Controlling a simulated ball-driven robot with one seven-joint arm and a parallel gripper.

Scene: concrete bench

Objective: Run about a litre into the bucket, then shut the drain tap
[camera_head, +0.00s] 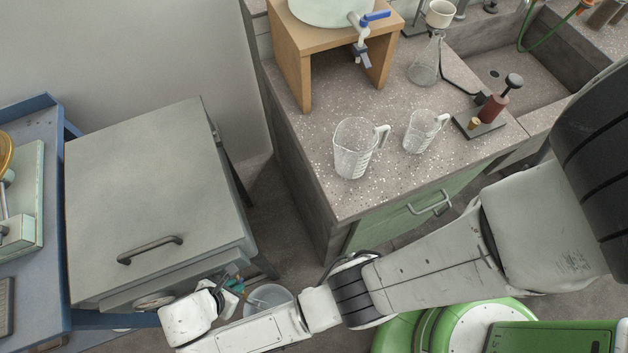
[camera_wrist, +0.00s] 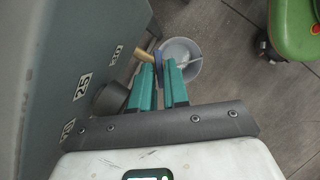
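The drain tap shows in the wrist view as a brass spout (camera_wrist: 144,53) with a dark blue lever (camera_wrist: 158,66), at the side of a grey cabinet. The bucket (camera_wrist: 194,70) is pale and translucent and stands on the floor beyond the tap. It also shows in the head view (camera_head: 284,293), partly behind my arm. I cannot tell its water level or whether water runs. My gripper (camera_wrist: 160,72) has its two teal fingers either side of the lever, with a narrow gap. I cannot tell whether they press on it. The fingers are mostly hidden in the head view.
The grey cabinet (camera_head: 150,190) with a handled lid stands left of the bench. A round dark knob (camera_wrist: 110,97) sits close beside my fingers. Two clear jugs (camera_head: 354,150) (camera_head: 420,134) stand on the speckled bench (camera_head: 310,135). A blue-levered tap (camera_head: 366,22) hangs above it.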

